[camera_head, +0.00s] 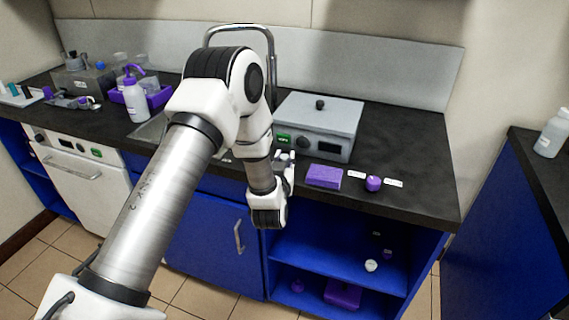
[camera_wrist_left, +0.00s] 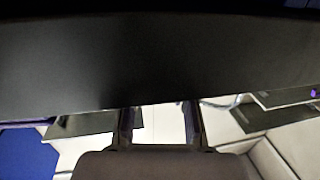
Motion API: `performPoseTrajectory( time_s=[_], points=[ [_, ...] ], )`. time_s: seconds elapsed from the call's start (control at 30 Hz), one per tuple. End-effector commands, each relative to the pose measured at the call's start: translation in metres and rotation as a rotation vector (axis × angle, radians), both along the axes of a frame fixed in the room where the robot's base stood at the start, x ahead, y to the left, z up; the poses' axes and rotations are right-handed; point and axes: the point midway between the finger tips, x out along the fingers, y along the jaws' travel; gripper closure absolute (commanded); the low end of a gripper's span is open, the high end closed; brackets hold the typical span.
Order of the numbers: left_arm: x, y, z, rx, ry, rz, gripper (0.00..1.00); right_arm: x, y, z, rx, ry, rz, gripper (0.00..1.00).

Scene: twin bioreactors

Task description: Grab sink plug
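I cannot identify a sink plug for certain in these views. A small round purple object (camera_head: 373,183) stands on the dark counter (camera_head: 425,190) between two small white labels. My left gripper (camera_head: 285,157) is at the counter's front edge, to the left of this object and apart from it, partly hidden by my own wrist. In the left wrist view its two fingers (camera_wrist_left: 158,124) stand apart with nothing visible between them. A dark surface fills the upper part of that view. The sink (camera_head: 150,132) is mostly hidden behind my left arm. My right gripper is not in view.
A purple block (camera_head: 324,177) lies between my gripper and the round object. A grey device (camera_head: 322,115) with a green display stands behind. A faucet (camera_head: 240,29) rises behind my arm. A white bottle (camera_head: 134,100) stands left. An open blue shelf (camera_head: 340,255) is below the counter.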

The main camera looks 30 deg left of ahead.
Motion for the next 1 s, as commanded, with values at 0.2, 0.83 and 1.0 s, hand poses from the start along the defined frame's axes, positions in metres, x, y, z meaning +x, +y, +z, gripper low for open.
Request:
performPoseTrajectory(
  time_s=[0.2,0.83,1.0],
  points=[
    [0.000,0.000,0.000,0.000,0.001,-0.001,1.00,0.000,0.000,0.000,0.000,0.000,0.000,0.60],
    [-0.014,-0.003,0.035,-0.002,0.004,-0.001,1.00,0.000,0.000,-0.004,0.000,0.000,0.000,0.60],
    [-0.053,-0.010,0.038,-0.003,0.003,-0.001,1.00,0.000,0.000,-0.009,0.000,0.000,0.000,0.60]
  ],
)
